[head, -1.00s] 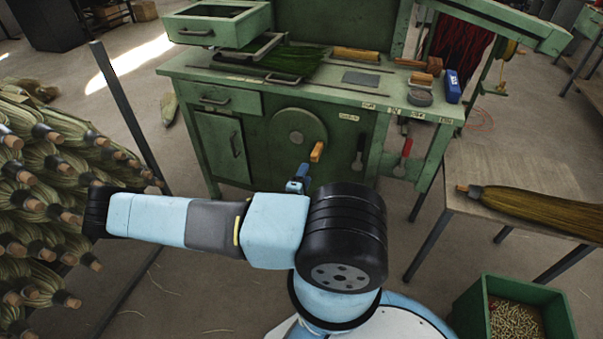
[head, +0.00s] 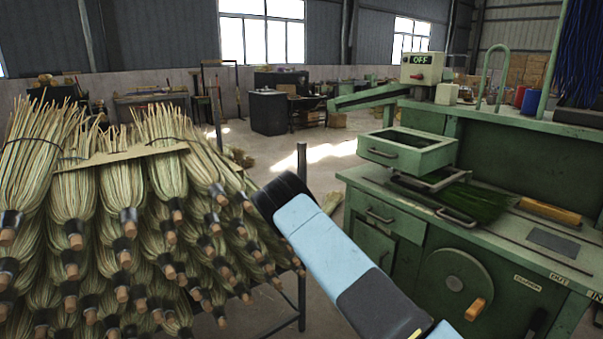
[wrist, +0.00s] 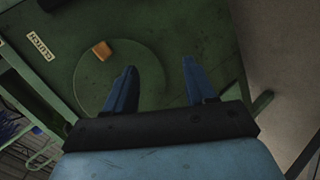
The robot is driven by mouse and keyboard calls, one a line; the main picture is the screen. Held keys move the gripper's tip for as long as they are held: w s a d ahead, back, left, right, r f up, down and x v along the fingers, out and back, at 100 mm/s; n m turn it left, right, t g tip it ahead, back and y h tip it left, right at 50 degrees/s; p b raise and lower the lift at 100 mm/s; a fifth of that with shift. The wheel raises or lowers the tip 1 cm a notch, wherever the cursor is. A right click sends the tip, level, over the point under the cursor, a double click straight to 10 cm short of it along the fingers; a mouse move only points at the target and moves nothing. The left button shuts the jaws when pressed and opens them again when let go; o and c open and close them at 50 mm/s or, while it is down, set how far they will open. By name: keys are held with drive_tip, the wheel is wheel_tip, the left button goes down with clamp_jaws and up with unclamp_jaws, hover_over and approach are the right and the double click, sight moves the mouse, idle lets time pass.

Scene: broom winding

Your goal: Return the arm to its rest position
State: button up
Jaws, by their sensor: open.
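My arm (head: 325,250) shows in the head view as light blue and dark links, bent up at the bottom middle between the broom stack and the green machine. My gripper is outside the head view. In the wrist view my gripper (wrist: 158,88) is open, its two blue fingers apart with nothing between them. Beyond the fingers is the green front of the machine, with the round wheel plate and its orange handle (wrist: 102,51). The fingers appear apart from the handle.
Several brooms (head: 125,210) are stacked on a rack at left. A dark post (head: 302,230) stands near my arm. Open floor lies behind.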

drive_tip(key=w+a+r+m+g+y, duration=0.1)
drive_tip(key=w+a+r+m+y, duration=0.3)
drive_tip(key=a+r+y, duration=0.7)
drive_tip(key=a+r, duration=0.3)
drive_tip(key=r, duration=0.4)
drive_tip(key=a+r, duration=0.3)
drive_tip(key=r, duration=0.5)
drive_tip(key=s+d+r+n+t, duration=0.1)
drive_tip(key=s+d+r, duration=0.1)
drive_tip(key=s+r, duration=2)
wheel_tip(320, 180, up, 4)
drive_tip(key=shift+s+d+n+t, duration=0.15)
drive_tip(key=shift+d+n+t, duration=0.15)
drive_tip(key=shift+t, duration=0.1)
